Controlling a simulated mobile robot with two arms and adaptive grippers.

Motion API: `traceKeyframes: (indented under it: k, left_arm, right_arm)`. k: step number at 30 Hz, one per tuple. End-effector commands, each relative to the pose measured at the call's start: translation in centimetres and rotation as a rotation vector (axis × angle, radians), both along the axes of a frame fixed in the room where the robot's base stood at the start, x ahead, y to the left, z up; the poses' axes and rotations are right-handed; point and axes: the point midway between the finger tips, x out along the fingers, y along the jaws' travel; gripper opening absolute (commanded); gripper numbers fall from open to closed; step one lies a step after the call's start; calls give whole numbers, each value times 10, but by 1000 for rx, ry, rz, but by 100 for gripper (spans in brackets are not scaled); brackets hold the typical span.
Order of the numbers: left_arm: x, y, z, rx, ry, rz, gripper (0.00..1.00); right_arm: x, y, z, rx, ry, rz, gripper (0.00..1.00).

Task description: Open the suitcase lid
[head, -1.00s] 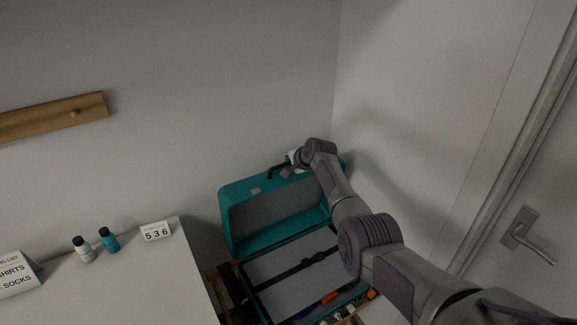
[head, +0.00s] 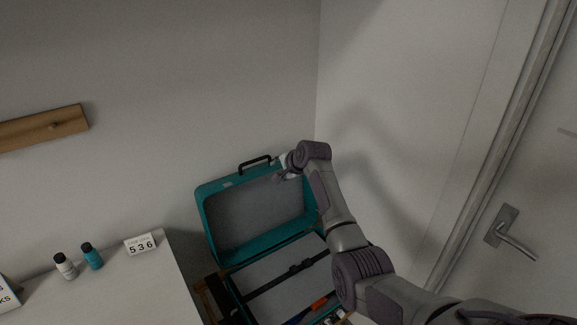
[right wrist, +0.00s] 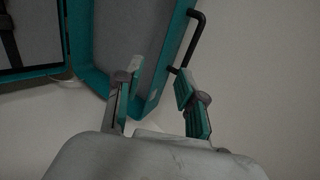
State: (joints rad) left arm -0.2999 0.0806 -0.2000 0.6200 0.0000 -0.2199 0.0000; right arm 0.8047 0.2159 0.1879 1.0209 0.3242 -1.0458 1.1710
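The teal suitcase stands open in the head view. Its lid (head: 258,212) is raised, its grey lining facing me, with a black handle (head: 255,163) on the top edge. The base (head: 290,278) lies below with a black strap across its grey inside. My right gripper (head: 285,170) is at the lid's top right edge. In the right wrist view its fingers (right wrist: 155,98) are spread apart, with the lid's teal rim (right wrist: 150,85) between them and the handle (right wrist: 190,40) beyond. I cannot tell whether either finger touches the rim. My left gripper is not in view.
A white cabinet (head: 120,285) at lower left carries two small bottles (head: 92,256) and a "536" sign (head: 140,244). A wooden peg rail (head: 40,128) hangs on the wall. A white door with a metal handle (head: 510,238) is at right. The wall stands close behind the lid.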

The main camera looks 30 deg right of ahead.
Motion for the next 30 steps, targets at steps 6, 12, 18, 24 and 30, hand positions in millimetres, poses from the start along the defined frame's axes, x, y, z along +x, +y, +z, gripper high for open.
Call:
traceKeyframes:
  k: [6,12,18,24,30]
  left_arm:
    - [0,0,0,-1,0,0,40]
    - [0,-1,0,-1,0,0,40]
    - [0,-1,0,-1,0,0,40]
    - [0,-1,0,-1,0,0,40]
    - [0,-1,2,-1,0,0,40]
  right_arm:
    - [-26,-3,23,-2,-3,-2,39]
    - [-44,-4,39,-3,-3,0,39]
    - [-50,-5,45,-2,-3,-1,39]
    - [-50,-5,45,-1,-2,-1,39]
    - [-51,-9,55,-52,-4,37,11]
